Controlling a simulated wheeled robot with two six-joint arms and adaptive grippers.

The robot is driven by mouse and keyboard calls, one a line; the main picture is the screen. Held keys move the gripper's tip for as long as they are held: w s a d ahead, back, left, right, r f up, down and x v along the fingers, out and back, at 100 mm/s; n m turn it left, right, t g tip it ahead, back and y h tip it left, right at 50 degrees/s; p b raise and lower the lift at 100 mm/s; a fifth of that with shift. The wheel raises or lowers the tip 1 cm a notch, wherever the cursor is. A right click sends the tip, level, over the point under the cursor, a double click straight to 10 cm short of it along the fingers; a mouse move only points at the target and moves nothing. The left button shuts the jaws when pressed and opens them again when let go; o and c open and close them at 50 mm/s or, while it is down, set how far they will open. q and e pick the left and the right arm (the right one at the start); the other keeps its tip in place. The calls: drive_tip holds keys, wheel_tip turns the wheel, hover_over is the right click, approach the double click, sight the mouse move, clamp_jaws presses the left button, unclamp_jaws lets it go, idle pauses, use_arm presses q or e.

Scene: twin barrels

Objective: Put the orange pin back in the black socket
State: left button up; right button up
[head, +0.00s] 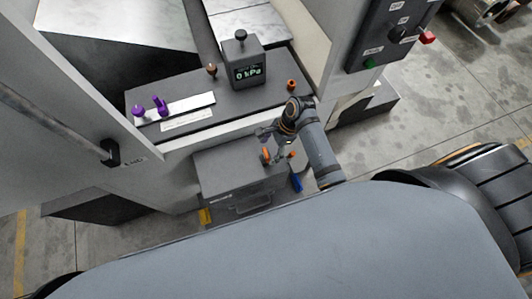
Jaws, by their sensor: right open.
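Small orange pieces show near my right gripper (269,143): an upright orange piece (265,155) close to its fingers and a smaller orange piece (291,155) by its wrist. Both appear at the top of the grey box. An orange-brown peg (291,84) stands at the right end of the dark ledge, and a copper-coloured peg (211,70) stands left of the gauge. I cannot tell which is the task's pin. My right gripper is open, above the box; contact with the orange piece is unclear. I cannot make out the black socket. My left gripper is out of view.
The grey box (225,178) stands before the ledge (250,97). A gauge block (242,66) reading 0 kPa and a white strip (188,106) with purple knobs (160,106) are on the ledge. A control panel (392,30) is at upper right. A blue piece (297,182) is right of the box.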

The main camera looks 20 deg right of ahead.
drive_tip(key=v, duration=0.8)
drive_tip(key=shift+f, duration=0.1)
idle(0.3)
